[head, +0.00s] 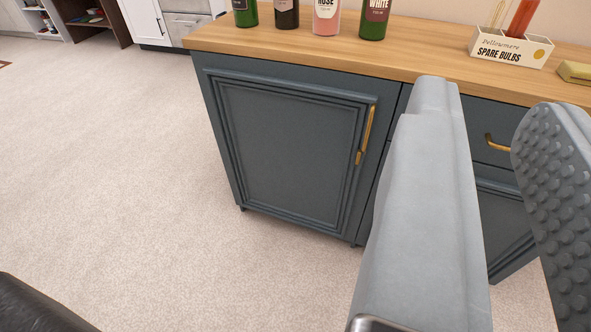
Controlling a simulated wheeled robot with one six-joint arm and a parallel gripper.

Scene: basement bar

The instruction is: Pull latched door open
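A dark blue-grey cabinet door (290,150) with a moulded frame is in the left part of the cabinet. It looks shut. A brass handle (366,135) stands upright near its right edge, with a small brass piece at its lower end. My gripper (482,125) is in the right foreground, its two grey fingers apart with nothing between them. It is to the right of the handle and does not touch it. The left finger hides part of the cabinet front right of the door.
A wooden top (400,52) carries several bottles (326,15) and a spare bulbs box (510,46). A drawer with a brass pull (495,142) shows between my fingers. Carpet (120,150) left of the cabinet is clear. A dark object (35,305) is at the lower left.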

